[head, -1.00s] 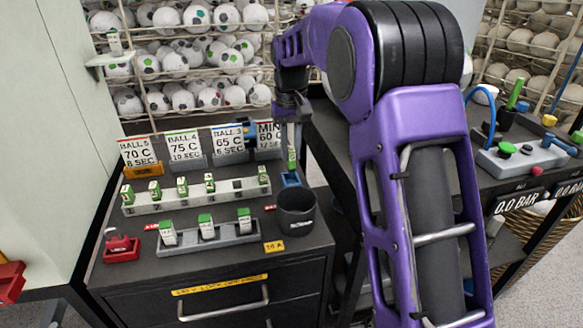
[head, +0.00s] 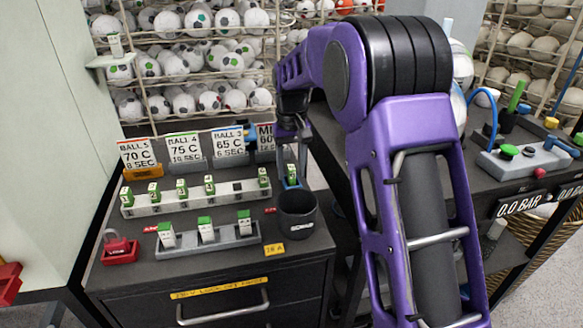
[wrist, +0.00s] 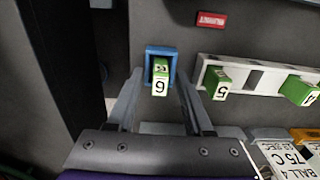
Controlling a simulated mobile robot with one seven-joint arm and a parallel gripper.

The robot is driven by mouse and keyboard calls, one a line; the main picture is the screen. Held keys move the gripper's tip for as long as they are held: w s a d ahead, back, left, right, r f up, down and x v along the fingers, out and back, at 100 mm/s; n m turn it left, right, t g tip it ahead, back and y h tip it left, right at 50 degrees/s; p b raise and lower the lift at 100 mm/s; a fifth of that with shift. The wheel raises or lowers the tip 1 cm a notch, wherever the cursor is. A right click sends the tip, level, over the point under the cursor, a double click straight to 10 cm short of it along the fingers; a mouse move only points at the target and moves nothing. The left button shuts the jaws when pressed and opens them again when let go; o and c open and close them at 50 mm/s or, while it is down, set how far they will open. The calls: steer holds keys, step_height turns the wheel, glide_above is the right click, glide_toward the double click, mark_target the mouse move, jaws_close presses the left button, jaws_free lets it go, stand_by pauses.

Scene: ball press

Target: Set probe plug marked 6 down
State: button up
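The probe plug marked 6 (wrist: 160,77), green and white, stands in a small blue holder (wrist: 148,64) in the wrist view. In the head view the plug (head: 291,173) shows below my gripper (head: 291,150), with the blue holder (head: 284,184) around its base. In the wrist view my gripper (wrist: 159,88) has its fingers spread, one on each side of the plug. A gap shows between each finger and the plug. The plug's lower end is hidden inside the holder.
A white rail (head: 225,196) with several green plugs stands left of the holder; plug 5 (wrist: 217,83) is nearest. A dark cup (head: 298,222) stands just in front. A grey rack (head: 196,243) with three plugs and a red padlock (head: 119,248) are farther left. Instruction cards (head: 184,147) stand behind.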

mark_target(292, 167)
step_height(292, 167, up, 12)
steer(key=p, duration=0.2)
steer(key=shift+r, duration=0.2)
steer(key=shift+f, duration=0.1)
stand_by(0.3)
